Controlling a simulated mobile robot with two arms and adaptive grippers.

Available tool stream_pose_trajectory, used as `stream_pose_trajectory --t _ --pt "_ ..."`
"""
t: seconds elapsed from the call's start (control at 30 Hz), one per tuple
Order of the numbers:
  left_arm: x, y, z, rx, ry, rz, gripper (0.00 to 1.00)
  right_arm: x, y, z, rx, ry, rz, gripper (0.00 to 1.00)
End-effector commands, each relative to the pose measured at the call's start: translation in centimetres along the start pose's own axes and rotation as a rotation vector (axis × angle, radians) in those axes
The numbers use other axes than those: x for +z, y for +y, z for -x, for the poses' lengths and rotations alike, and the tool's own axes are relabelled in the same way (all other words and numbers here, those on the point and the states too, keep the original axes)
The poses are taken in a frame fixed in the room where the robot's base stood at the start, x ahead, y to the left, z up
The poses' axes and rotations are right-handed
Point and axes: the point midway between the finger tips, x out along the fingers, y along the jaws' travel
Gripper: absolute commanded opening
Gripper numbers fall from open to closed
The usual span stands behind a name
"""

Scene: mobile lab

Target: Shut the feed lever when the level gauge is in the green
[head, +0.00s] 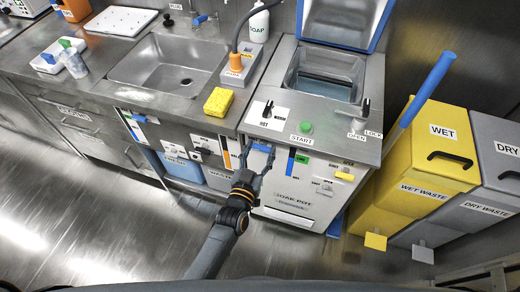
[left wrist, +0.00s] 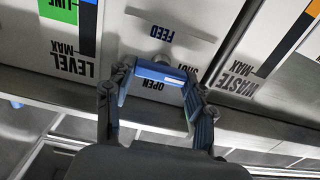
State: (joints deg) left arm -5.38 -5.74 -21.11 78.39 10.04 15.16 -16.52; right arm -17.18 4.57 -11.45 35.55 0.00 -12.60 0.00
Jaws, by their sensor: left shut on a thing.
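The blue feed lever (head: 262,147) is on the front of the soak pot cabinet, left of the level gauge (head: 291,160). In the left wrist view, upside down, the feed lever (left wrist: 158,73) lies crosswise beside the word OPEN; the SHUT word is partly hidden. My left gripper (left wrist: 158,92) is shut on it, one finger at each end. In the head view my left gripper (head: 256,160) reaches up to it from below. The gauge (left wrist: 87,28) shows blue up to about the green LINE mark (left wrist: 59,10), dark toward MAX. My right gripper is out of view.
A waste gauge (left wrist: 285,38) with an orange strip is beside the feed panel. A green START button (head: 306,127) and an open basin (head: 325,75) are on top. The yellow wet waste bin (head: 420,165) stands to the right. The floor in front is clear.

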Motion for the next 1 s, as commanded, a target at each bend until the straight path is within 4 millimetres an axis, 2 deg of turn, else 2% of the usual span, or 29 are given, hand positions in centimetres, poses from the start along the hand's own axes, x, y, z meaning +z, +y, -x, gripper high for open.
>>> stream_pose_trajectory --t 0.27,0.3,0.37,0.4,0.77,0.87,1.0 --pt "0.1 0.0 0.0 0.0 -0.001 0.012 0.23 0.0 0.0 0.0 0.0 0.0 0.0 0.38" --pt "0.1 0.0 0.0 0.0 -0.001 0.012 0.62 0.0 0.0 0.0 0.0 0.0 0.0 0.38" --pt "0.1 0.0 0.0 0.0 -0.001 0.011 0.75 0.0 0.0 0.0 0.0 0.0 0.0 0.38" --pt "0.1 0.0 0.0 0.0 -0.001 0.01 0.77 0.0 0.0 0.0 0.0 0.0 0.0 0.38" --pt "0.1 0.0 0.4 0.0 -0.001 0.008 0.77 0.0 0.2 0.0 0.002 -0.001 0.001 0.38" --pt "0.2 0.0 1.6 0.0 -0.003 0.007 0.77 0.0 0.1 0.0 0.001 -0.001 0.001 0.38" --pt "0.2 0.0 4.4 0.0 -0.004 0.007 0.77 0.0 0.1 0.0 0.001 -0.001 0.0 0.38"
